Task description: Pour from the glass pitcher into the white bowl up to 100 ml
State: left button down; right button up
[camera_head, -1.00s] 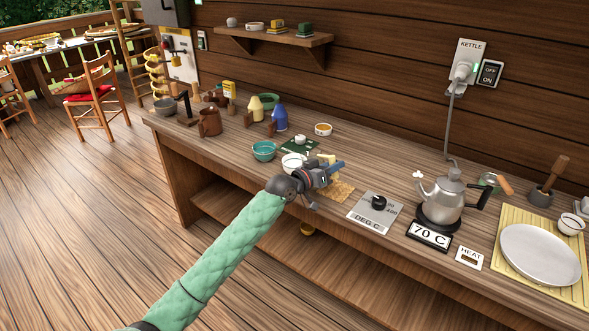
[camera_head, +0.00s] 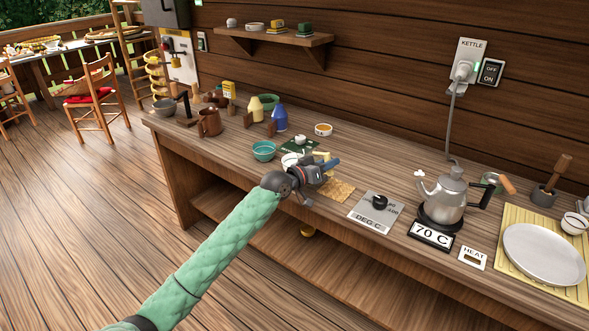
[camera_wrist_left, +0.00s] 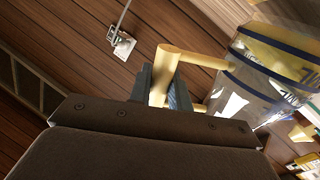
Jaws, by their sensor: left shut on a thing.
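My left gripper (camera_head: 326,166) is shut on the yellow handle of the glass pitcher. In the left wrist view the handle (camera_wrist_left: 169,68) stands between the fingers (camera_wrist_left: 160,88), and the clear pitcher body (camera_wrist_left: 255,80) with blue bands is to the right, cut off by the frame edge. In the head view only a bit of yellow handle (camera_head: 321,155) shows; the clear body is hard to make out. The white bowl (camera_head: 289,159) is on the counter just behind my left wrist and mostly hidden by it. Pouring and liquid level cannot be seen. My right gripper is not in view.
A teal bowl (camera_head: 264,151) stands left of the white bowl, and a green scale-like pad (camera_head: 299,145) lies behind. A dial panel (camera_head: 375,212), a kettle (camera_head: 443,198) on its base and a white plate (camera_head: 545,255) are to the right. Bottles and a brown mug (camera_head: 209,122) stand left.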

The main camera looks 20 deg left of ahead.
pick_arm(q)
jog(key=shift+w+a+f+b, duration=0.1)
jog(key=shift+w+a+b, duration=0.25)
jog(key=shift+a+b, duration=0.15)
jog(key=shift+w+a+r+n+p, duration=0.2)
jog(key=shift+r+n+p, duration=0.4)
jog(key=shift+r+p, duration=0.35)
jog(key=shift+w+a+r+n+p, duration=0.1)
jog(key=shift+a+r+n+p, duration=0.1)
jog(key=shift+r+n+p, duration=0.7)
dwell(0.3)
jog(key=shift+w+a+p, duration=0.15)
jog(key=shift+a+p, duration=0.05)
jog(key=shift+p, duration=0.4)
jog(key=shift+w+a+r+n+p, duration=0.2)
jog(key=shift+n+p, duration=0.1)
jog(key=shift+n, duration=0.2)
jog(key=shift+w+a+r+n+p, duration=0.15)
jog(key=shift+a+r+n+p, duration=0.1)
jog(key=shift+n+p, duration=0.2)
jog(key=shift+w+a+r+n+p, duration=0.5)
jog(key=shift+a+n+p, duration=0.2)
jog(key=shift+n, duration=0.25)
dwell(2.8)
